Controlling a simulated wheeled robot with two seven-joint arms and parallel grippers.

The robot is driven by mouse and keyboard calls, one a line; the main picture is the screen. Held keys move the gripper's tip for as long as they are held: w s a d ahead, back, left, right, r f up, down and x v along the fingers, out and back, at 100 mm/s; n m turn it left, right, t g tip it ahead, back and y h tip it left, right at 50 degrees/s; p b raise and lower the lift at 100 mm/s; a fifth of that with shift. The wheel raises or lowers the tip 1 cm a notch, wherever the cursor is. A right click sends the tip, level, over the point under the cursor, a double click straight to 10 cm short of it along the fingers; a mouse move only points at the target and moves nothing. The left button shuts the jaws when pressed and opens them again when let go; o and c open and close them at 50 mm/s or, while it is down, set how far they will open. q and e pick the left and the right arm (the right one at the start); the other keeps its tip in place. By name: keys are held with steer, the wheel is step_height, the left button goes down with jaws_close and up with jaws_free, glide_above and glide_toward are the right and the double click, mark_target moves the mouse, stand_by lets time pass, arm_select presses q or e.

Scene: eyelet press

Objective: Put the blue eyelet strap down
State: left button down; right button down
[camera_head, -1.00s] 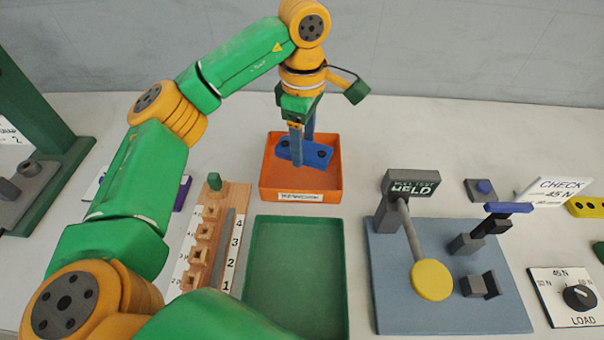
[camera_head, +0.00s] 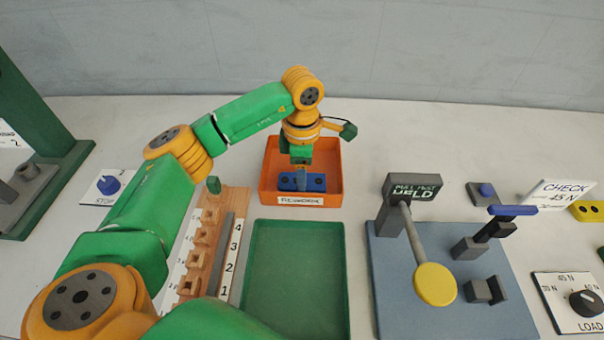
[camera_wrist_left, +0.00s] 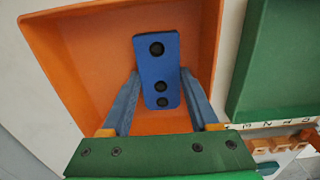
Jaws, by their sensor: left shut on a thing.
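The blue eyelet strap (camera_head: 317,183) is low inside the orange tray labelled REWORK (camera_head: 268,168), near its front wall. My left gripper (camera_head: 301,182) reaches down into the tray and is shut on the strap. In the left wrist view the strap (camera_wrist_left: 158,68) shows several dark round holes, and the fingers (camera_wrist_left: 158,88) are on either side of it. The orange floor (camera_wrist_left: 90,60) lies beneath it. I cannot tell whether the strap touches that floor. My right gripper is not in view.
An empty green tray (camera_head: 298,275) stands in front of the orange one. A wooden rack (camera_head: 222,240) with numbered slots is at its left. A pull-test stand on a blue-grey base (camera_head: 400,290) is at the right.

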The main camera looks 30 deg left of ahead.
arm_select(q)
steer(key=shift+c, duration=2.1)
jaws_free()
steer(key=shift+r+p, duration=0.25)
steer(key=shift+p, duration=0.05)
step_height(320, 180, up, 7)
steer(key=shift+r+b, duration=0.1)
steer(key=shift+b, duration=0.45)
step_height(320, 180, up, 5)
steer(key=shift+f+p, duration=0.15)
steer(key=shift+p, duration=0.65)
steer(key=shift+f, duration=0.1)
